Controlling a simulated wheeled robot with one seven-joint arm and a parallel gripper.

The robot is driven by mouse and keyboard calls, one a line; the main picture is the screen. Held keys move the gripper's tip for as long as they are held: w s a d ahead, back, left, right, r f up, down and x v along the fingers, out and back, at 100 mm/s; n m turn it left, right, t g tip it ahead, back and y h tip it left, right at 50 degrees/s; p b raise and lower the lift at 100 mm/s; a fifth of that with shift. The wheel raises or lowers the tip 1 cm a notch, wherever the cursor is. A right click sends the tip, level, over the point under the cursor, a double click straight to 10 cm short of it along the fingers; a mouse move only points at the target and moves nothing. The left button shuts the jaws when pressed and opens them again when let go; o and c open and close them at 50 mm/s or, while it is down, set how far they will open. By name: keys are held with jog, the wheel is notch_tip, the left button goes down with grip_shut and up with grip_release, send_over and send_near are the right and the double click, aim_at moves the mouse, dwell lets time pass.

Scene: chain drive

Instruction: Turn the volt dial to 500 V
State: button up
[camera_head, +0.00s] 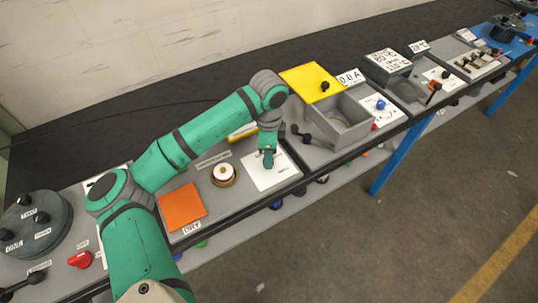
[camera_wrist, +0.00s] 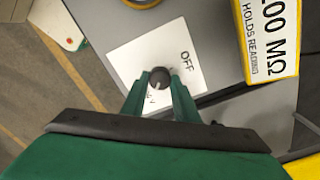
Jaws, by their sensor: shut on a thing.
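The volt dial (camera_wrist: 159,77) is a small dark round knob on a white plate (camera_wrist: 124,58) marked OFF; another mark on the plate is partly hidden by my gripper. My gripper (camera_wrist: 160,80) is shut on the dial, one green finger on each side. In the head view my gripper (camera_head: 268,160) points down over the white plate (camera_head: 262,181), and the dial is hidden there. A pale line shows on the knob, but I cannot read its setting with certainty.
In the head view an orange pad (camera_head: 183,207) and a brass-rimmed round part (camera_head: 223,174) lie left, and a grey open box (camera_head: 345,120) with yellow lid (camera_head: 311,82) stands right.

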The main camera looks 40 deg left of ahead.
jog(key=shift+m, duration=0.3)
jog(key=o, duration=1.1)
jog(key=shift+c, duration=0.2)
jog(key=shift+r, duration=0.1)
notch_tip(320, 180, up, 11)
jog(key=shift+f, duration=0.2)
jog(key=shift+c, duration=0.3)
